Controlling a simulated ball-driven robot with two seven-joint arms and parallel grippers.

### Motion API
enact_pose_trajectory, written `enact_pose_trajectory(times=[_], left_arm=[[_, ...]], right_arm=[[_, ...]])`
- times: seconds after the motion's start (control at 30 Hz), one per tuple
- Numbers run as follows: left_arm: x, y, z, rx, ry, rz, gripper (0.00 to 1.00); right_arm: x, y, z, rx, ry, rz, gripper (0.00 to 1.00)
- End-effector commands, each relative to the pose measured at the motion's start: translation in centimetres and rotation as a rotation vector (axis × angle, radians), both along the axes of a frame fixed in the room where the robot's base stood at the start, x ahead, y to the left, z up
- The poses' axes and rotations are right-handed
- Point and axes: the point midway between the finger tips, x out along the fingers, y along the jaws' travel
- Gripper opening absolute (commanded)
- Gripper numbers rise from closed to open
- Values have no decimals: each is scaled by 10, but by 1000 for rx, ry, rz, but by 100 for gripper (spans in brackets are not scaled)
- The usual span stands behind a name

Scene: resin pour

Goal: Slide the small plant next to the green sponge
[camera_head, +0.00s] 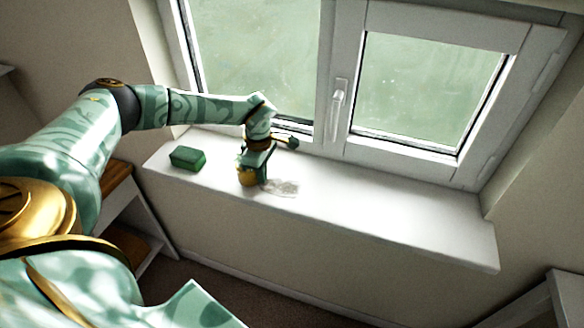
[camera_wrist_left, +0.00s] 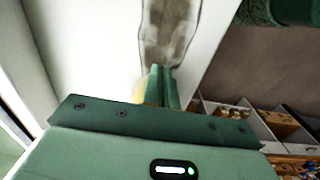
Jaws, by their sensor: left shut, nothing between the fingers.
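The green sponge (camera_head: 187,158) lies on the white windowsill, left of my left gripper in the head view. My left gripper (camera_head: 262,177) is low over the sill with its fingers shut and nothing between them. A yellow pot (camera_head: 247,178), which looks like the small plant's, stands close beside the fingers, on their left. The gripper hides part of it, and I cannot make out any leaves. In the left wrist view the shut fingers (camera_wrist_left: 163,88) cover most of a yellow patch; whether they touch the pot I cannot tell. My right gripper is not in view.
A greyish patch (camera_head: 283,188) marks the windowsill (camera_head: 400,222) just right of the gripper. The sill is clear farther right, and a bare stretch separates sponge and pot. The window with its handle (camera_head: 338,97) rises behind. The sill's front edge is close to the pot.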

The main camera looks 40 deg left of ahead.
Motion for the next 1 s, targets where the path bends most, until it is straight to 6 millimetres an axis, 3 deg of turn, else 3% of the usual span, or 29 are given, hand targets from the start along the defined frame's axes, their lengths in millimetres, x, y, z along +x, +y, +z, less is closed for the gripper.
enact_pose_trajectory(times=[0.1, 0.33, 0.77, 1.0], left_arm=[[-10, 35, 3, 3, 1, 7, 0], [-21, 71, 0, 1, 0, 2, 0], [-21, 75, 0, 0, -1, -1, 0], [-19, 57, 3, -1, 1, 3, 0]], right_arm=[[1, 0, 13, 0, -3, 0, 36], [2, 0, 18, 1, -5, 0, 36], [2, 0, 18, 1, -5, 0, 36], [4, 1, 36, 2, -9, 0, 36]])
